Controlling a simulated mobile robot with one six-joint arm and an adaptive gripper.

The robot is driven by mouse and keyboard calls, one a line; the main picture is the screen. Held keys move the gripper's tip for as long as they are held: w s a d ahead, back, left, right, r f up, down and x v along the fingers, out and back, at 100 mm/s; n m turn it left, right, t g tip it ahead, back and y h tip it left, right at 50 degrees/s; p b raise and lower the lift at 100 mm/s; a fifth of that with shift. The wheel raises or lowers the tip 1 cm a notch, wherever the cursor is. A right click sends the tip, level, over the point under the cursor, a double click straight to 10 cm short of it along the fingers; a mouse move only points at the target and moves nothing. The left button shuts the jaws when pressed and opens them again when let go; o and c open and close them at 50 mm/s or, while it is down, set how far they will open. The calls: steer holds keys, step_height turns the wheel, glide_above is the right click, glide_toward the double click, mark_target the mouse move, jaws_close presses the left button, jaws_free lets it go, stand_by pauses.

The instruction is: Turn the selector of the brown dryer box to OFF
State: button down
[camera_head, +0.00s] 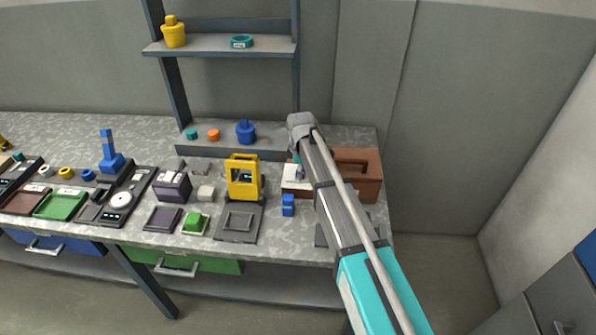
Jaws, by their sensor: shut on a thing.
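The brown dryer box (367,183) stands at the right end of the bench, with a recessed handle in its top. My arm crosses in front of it and hides its middle. A pale panel (289,181) shows at its left front. My gripper (299,174) is small and partly hidden below my grey wrist, right at this panel. It is shut at the selector, which is too small and covered to see clearly. I cannot read the selector's position.
A yellow frame-like device (244,178) and a small blue block (288,205) stand left of the box. A blue knobbed piece (246,132) stands behind. A shelf (213,46) hangs above with yellow and teal items. Open floor lies right of the bench.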

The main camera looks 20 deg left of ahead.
steer(key=shift+s+n, duration=0.3)
steer(key=shift+n, duration=0.3)
steer(key=shift+c, duration=1.6)
jaws_free()
steer(key=shift+a, duration=0.1)
steer(key=shift+o, duration=0.3)
steer(key=shift+w, duration=0.15)
steer(key=shift+w, duration=0.1)
